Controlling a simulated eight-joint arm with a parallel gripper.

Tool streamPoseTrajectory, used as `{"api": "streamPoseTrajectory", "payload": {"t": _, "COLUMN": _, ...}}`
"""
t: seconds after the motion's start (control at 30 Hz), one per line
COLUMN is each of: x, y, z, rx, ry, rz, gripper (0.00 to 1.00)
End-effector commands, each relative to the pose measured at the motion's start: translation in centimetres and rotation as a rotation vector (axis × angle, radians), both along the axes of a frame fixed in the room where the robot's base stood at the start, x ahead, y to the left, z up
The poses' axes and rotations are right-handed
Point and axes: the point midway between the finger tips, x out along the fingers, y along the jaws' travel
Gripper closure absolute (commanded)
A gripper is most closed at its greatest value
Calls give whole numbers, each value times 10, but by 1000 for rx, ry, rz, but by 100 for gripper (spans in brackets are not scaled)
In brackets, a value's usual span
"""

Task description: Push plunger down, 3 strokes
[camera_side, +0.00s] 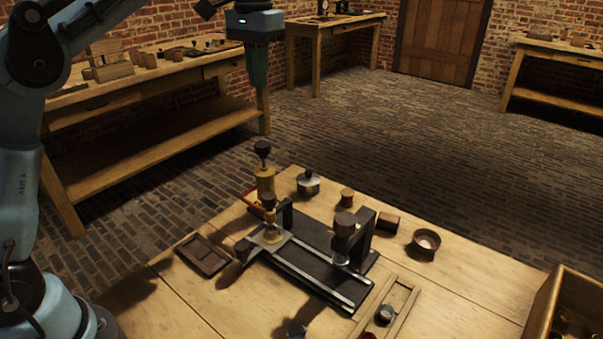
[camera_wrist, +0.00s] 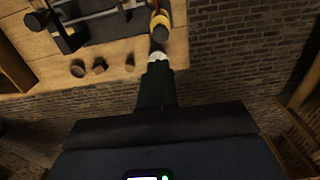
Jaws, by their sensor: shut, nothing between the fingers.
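The plunger is likely the black knob (camera_side: 263,149) on top of an upright brass cylinder (camera_side: 265,178) at the back left of the workbench. In the wrist view the black knob (camera_wrist: 160,32) and yellow-brass body show just beyond my fingertips. My gripper (camera_side: 259,88) points down, with its fingers shut and empty. It hangs above the knob with a clear gap between them. In the wrist view my gripper (camera_wrist: 157,62) shows as dark green fingers with a pale tip.
A black fixture with metal rails (camera_side: 320,275) and a dark post (camera_side: 361,235) fills the bench middle. A second brass piece with a dark knob (camera_side: 269,202) stands before the cylinder. Nearby are a lidded jar (camera_side: 308,183), a round cup (camera_side: 426,242) and a brown tray (camera_side: 203,255).

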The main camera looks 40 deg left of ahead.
Motion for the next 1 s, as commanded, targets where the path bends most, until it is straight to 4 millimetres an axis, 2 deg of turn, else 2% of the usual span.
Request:
{"api": "streamPoseTrajectory", "payload": {"t": 0.37, "x": 0, "y": 0, "z": 0, "rx": 0, "ry": 0, "rz": 0, "gripper": 100}}
{"api": "streamPoseTrajectory", "payload": {"t": 0.7, "x": 1, "y": 2, "z": 21, "rx": 0, "ry": 2, "rz": 0, "gripper": 100}}
{"api": "streamPoseTrajectory", "payload": {"t": 1.0, "x": 1, "y": 2, "z": 22, "rx": 0, "ry": 2, "rz": 0, "gripper": 100}}
